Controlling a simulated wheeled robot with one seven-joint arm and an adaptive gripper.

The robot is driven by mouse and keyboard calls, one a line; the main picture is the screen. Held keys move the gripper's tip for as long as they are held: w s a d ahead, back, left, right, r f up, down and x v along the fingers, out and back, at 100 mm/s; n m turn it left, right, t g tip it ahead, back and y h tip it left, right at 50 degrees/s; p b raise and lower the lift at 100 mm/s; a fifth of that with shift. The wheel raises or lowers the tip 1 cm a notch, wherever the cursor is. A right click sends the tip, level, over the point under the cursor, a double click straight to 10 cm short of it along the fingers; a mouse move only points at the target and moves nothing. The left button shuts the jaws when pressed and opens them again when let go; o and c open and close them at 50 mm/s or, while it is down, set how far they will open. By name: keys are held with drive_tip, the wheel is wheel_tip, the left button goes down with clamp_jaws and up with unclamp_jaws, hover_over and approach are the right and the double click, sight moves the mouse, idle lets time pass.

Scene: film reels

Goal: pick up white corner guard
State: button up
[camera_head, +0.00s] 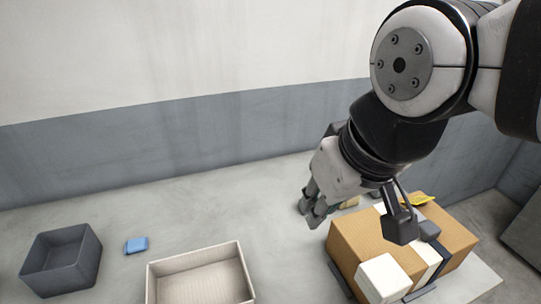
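A white block-like piece (383,279) sits at the near lower corner of a brown cardboard box (358,246); it looks like the white corner guard, though I cannot be sure. A white band (431,262) also shows on the box, to the right of that piece. No held object shows. My arm hides part of the box top.
A beige bin (241,262) stands left of the box. A dark grey bin (94,262) and a small blue object (136,245) are farther left. A yellow item (421,199) lies at the box's far end. Grey walls stand behind. Floor between the bins and the wall is clear.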

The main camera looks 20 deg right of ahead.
drive_tip(key=o, duration=0.5)
drive_tip(key=shift+d+r+m, duration=0.1)
drive_tip(key=shift+d+m, duration=0.3)
drive_tip(key=shift+c, duration=0.2)
drive_tip(key=o, duration=0.9)
drive_tip(key=d+m+g+p, duration=0.2)
drive_tip(key=m, duration=0.1)
drive_tip(key=shift+w+d, duration=0.15)
drive_tip(key=shift+d, duration=0.25)
drive_tip(key=m+g+y+p, duration=0.3)
drive_tip(key=m+y+p, duration=0.3)
drive_tip(key=m, duration=0.9)
approach(386, 273)
drive_tip(key=shift+h, duration=0.6)
drive_tip(key=a+f, duration=0.1)
drive_tip(key=s+a+f+p, duration=0.1)
drive_tip(key=f, duration=0.1)
drive_tip(key=shift+a, duration=0.35)
drive_tip(key=shift+w+x, duration=0.2)
drive_tip(key=shift+x, duration=1.05)
drive_tip(key=shift+w+x, duration=0.2)
drive_tip(key=shift+x, duration=1.05)
